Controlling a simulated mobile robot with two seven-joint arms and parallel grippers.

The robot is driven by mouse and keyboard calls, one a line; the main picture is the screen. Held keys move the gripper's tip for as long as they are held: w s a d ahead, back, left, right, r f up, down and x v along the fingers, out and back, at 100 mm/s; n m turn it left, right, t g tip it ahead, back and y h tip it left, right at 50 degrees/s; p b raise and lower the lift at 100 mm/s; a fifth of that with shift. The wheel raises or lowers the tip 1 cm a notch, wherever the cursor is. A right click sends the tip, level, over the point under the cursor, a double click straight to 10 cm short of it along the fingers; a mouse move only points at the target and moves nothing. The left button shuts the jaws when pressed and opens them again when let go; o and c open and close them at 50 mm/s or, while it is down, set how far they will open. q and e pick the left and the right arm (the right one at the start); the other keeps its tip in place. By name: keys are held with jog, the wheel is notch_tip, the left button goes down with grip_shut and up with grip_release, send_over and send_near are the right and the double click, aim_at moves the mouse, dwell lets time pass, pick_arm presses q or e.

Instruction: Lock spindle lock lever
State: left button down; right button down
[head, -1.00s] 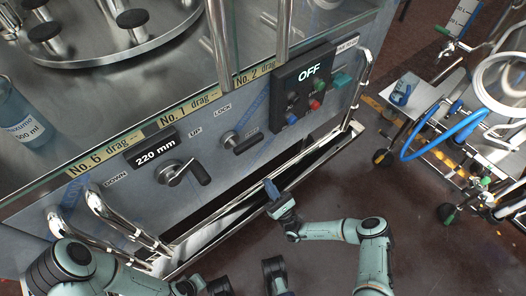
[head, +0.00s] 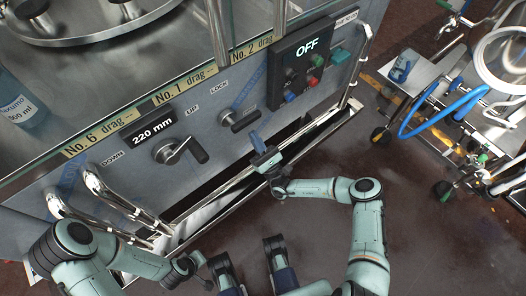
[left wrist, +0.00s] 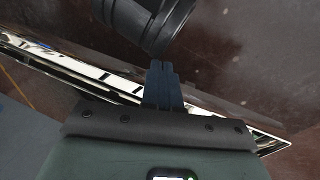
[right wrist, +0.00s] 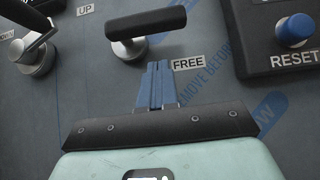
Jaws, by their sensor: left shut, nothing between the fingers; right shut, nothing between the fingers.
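My left gripper (left wrist: 162,68) is shut and empty, away from the lever, low by the machine's bottom rail.
A crank knob (head: 180,152) with UP and DOWN labels sits left of the lever. A display box reading OFF (head: 306,47) with coloured buttons is to the right. Chrome handles (head: 120,205) and a lower rail (head: 215,200) stick out. A cart (head: 420,75) stands far right.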

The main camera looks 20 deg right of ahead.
aim_at(246, 121)
pick_arm(q)
jog(key=shift+s+d+r, duration=0.15)
jog(key=shift+s+r, duration=0.05)
jog(key=shift+s, duration=0.05)
pick_arm(e)
jog(key=shift+r, duration=2)
pick_arm(q)
jog(key=shift+s, duration=0.1)
